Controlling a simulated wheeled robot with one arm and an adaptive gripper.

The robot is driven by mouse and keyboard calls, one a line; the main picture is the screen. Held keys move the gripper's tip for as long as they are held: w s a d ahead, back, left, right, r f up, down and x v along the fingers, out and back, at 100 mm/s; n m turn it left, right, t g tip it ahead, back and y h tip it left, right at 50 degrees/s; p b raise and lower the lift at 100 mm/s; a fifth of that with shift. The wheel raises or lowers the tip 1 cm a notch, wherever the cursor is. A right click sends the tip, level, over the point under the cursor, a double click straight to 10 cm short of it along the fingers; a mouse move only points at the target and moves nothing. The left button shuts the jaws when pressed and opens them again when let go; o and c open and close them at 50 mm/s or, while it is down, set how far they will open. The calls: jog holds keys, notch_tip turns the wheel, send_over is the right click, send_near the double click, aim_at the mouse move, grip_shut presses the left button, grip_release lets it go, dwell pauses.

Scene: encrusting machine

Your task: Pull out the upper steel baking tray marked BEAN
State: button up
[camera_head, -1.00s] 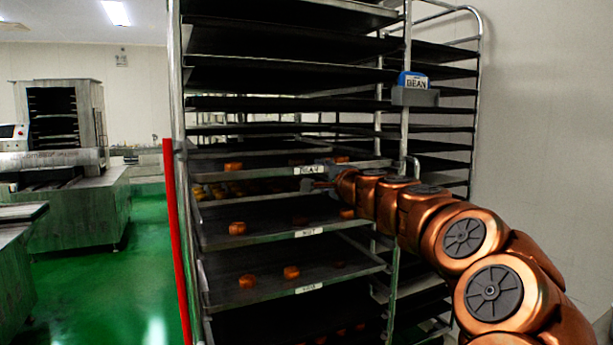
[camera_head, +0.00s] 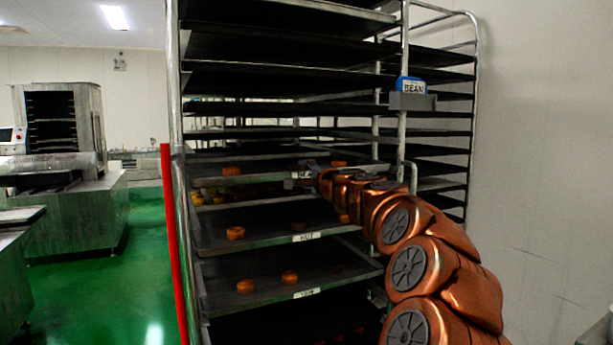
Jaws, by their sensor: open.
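The tall metal rack (camera_head: 174,120) holds several dark trays. The upper steel baking tray (camera_head: 212,187) with orange-brown pieces on it sits in the rack at mid height. Its front label was readable as BEAN a second ago; now my gripper (camera_head: 296,182) covers most of it. My gripper is open at the tray's front edge, at the label. I cannot tell whether its fingers touch the edge or straddle it. My copper arm comes in from the lower right and hides the right part of the tray front.
Two more labelled trays lie below, a middle one (camera_head: 262,242) and a lower one (camera_head: 240,305), both carrying pieces. A red post (camera_head: 175,245) stands at the rack's left. Green floor (camera_head: 100,300) is open at left.

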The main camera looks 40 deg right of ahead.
jog(key=shift+c, duration=0.2)
grip_shut()
dwell(0.4)
